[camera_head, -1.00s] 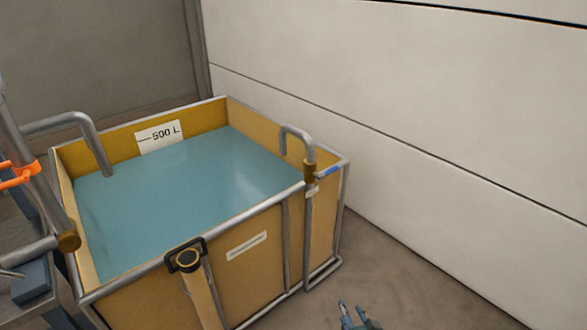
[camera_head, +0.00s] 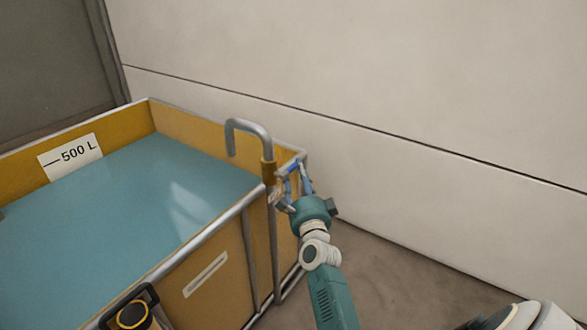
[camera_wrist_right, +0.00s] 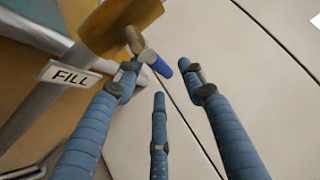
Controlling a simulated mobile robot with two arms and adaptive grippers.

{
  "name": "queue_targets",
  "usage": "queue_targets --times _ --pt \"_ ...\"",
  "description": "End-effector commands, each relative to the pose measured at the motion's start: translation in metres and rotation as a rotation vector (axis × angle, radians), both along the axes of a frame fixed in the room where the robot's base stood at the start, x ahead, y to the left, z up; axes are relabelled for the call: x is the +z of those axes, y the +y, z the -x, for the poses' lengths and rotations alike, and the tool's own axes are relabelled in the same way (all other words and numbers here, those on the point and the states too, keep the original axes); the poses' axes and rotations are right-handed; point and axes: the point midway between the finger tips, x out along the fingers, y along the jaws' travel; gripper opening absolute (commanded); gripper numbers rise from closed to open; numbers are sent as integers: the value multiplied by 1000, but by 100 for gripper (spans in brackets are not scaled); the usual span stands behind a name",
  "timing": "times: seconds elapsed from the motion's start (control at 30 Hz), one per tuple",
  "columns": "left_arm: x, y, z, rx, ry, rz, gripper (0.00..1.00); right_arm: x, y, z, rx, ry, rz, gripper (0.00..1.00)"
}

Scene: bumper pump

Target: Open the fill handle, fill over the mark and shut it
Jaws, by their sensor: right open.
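The fill handle (camera_head: 294,168) is a short lever with a blue tip on a brass valve (camera_head: 268,172) at the tank's right corner. It sticks out sideways from the valve. In the right wrist view the blue tip (camera_wrist_right: 161,67) lies just ahead of my open fingers, between their tips. My right gripper (camera_head: 296,184) is open and holds nothing; contact with the handle cannot be told. A FILL label (camera_wrist_right: 68,77) hangs on the pipe. The water (camera_head: 150,200) stands below the line of the 500 L mark (camera_head: 70,156). No stream shows at the spout (camera_head: 231,150).
The yellow tank (camera_head: 210,265) has a grey metal frame. A pale wall (camera_head: 400,120) stands behind and to the right. A black-and-yellow fitting (camera_head: 132,315) is at the tank's front edge. Bare floor (camera_head: 390,275) lies right of the tank.

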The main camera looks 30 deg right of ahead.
Motion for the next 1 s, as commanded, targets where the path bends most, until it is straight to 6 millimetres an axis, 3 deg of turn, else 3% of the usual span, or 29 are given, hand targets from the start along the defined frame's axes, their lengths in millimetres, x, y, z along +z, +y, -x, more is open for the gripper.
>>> queue_targets --times 0.23,0.6,0.8,1.0 --pt "16 0 -1 1 -9 0 40 4 -12 -29 0 -1 1 40" --pt "20 0 -2 2 -11 1 40 5 -14 -33 0 2 1 40" --pt "20 0 -2 2 -12 1 40 5 -14 -33 0 2 1 0" --pt "20 0 -2 2 -12 1 40 4 -14 -33 0 2 1 0"
